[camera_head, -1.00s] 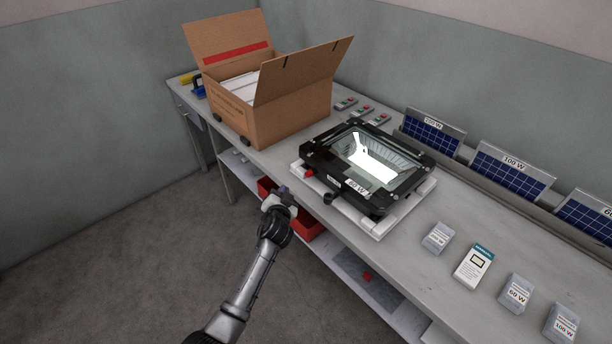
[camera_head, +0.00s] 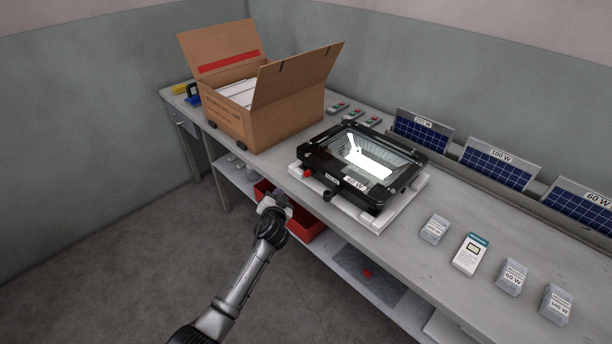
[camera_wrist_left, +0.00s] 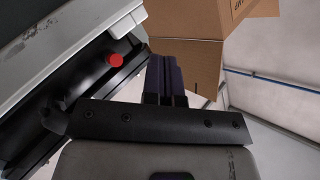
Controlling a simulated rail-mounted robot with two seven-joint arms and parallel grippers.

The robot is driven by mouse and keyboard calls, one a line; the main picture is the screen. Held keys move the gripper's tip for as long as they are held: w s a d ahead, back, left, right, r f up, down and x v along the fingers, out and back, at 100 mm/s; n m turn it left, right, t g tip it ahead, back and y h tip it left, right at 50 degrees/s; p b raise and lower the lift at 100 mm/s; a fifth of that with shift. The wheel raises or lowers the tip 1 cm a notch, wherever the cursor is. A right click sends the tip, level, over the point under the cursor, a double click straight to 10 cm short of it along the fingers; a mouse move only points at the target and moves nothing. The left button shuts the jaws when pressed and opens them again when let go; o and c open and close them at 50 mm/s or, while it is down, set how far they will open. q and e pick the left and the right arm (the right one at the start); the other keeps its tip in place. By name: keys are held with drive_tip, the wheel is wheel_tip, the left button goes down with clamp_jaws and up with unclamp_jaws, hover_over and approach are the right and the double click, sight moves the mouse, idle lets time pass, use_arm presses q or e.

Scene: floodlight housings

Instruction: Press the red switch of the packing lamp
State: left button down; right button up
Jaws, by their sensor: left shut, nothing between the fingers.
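The black floodlight (camera_head: 362,165) lies face up on a white foam block on the bench, its reflector showing bright white. Its red switch (camera_head: 307,173) is at the near left corner. In the left wrist view the red switch (camera_wrist_left: 115,59) is a round red knob on the dark housing, left of the fingers. My left gripper (camera_head: 270,201) is in front of the bench edge, left of and nearer than the switch, not touching it. Its dark fingers (camera_wrist_left: 165,72) are shut together and empty. My right gripper is not in view.
An open cardboard box (camera_head: 255,95) stands left of the lamp. Small button boxes (camera_head: 355,114) are behind it. Several small cartons (camera_head: 470,254) stand at right. Solar panels (camera_head: 497,163) lean along the back. Red bins (camera_head: 306,231) sit on the lower shelf below the gripper.

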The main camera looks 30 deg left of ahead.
sight(307, 174)
use_arm(q)
drive_tip(key=shift+w+d+f+b, duration=0.1)
drive_tip(key=shift+w+d+b, duration=0.15)
drive_tip(key=shift+w+b, duration=1.05)
drive_tip(key=shift+w+d+r+b, duration=0.1)
drive_tip(key=shift+w+d+b, duration=0.2)
drive_tip(key=shift+w+b, duration=0.9)
drive_tip(key=shift+w+d+f+b, duration=0.1)
drive_tip(key=shift+w+d+b, duration=0.15)
drive_tip(key=shift+w+b, duration=1.05)
drive_tip(key=shift+w+p, duration=0.35)
drive_tip(key=shift+p, duration=0.05)
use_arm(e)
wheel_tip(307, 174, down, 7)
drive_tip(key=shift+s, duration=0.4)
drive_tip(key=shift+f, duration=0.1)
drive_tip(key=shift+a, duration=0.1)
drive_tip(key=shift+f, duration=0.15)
use_arm(q)
drive_tip(key=shift+w+f+b, duration=0.1)
drive_tip(key=shift+w+b, duration=0.05)
drive_tip(key=shift+b, duration=0.15)
drive_tip(key=shift+w+d, duration=0.1)
drive_tip(key=shift+w, duration=0.15)
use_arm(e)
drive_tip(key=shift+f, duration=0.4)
